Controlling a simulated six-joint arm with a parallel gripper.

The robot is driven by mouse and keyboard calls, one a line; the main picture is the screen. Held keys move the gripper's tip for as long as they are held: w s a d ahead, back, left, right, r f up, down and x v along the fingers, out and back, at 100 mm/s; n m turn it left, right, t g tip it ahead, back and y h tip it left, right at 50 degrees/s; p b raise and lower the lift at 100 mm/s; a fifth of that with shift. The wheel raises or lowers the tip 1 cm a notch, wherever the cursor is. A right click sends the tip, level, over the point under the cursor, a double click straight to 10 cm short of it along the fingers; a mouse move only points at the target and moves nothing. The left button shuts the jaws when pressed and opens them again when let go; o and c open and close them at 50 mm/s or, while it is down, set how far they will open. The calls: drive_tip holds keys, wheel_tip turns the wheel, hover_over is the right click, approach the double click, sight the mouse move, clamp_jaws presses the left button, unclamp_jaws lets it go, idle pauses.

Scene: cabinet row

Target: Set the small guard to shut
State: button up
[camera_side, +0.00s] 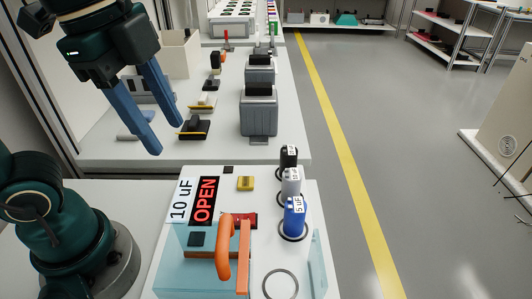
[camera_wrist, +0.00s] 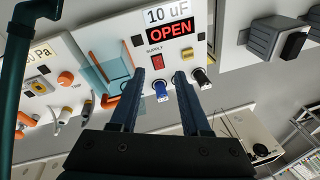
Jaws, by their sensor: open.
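A pale, see-through teal cover (camera_side: 172,272) lies at the near left of the white capacitor box; it also shows in the wrist view (camera_wrist: 96,66). An orange handle (camera_side: 227,246) stands beside it and shows in the wrist view (camera_wrist: 111,102). A thin teal panel (camera_side: 319,262) stands along the box's right edge. I cannot tell for certain which part is the small guard. The red display (camera_side: 204,201) reads OPEN. My gripper (camera_side: 167,137) is open and empty, high above the bench behind the box, touching nothing; its fingers also show in the wrist view (camera_wrist: 160,74).
A red switch (camera_side: 244,219) and yellow block (camera_side: 245,183) sit nearby. Grey units (camera_side: 259,112) stand on the bench behind. Open floor lies to the right.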

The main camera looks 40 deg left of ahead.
sight(225, 231)
drive_tip(key=d+m+g, duration=0.1)
drive_tip(key=d+m, duration=0.2)
drive_tip(key=m, duration=0.1)
drive_tip(key=d+r+m+g+y, duration=0.1)
drive_tip(key=d+m, duration=0.3)
drive_tip(key=w+d+m+g, duration=0.1)
drive_tip(key=d+m, duration=0.3)
drive_tip(key=m, duration=0.1)
drive_tip(key=shift+r+g, duration=0.3)
drive_tip(key=shift+r, duration=0.1)
drive_tip(key=shift+m+y, duration=0.5)
drive_tip(key=shift+m, duration=0.1)
drive_tip(key=shift+s+d+f, duration=0.3)
drive_tip(key=shift+d+f, duration=0.05)
drive_tip(key=shift+f, duration=0.85)
drive_tip(key=shift+s+d+f, duration=0.35)
drive_tip(key=shift+d+f, duration=0.05)
drive_tip(key=shift+f, duration=0.75)
drive_tip(key=shift+s+d+f, duration=0.3)
drive_tip(key=shift+d+f, duration=0.05)
drive_tip(key=shift+f, duration=0.85)
clamp_jaws()
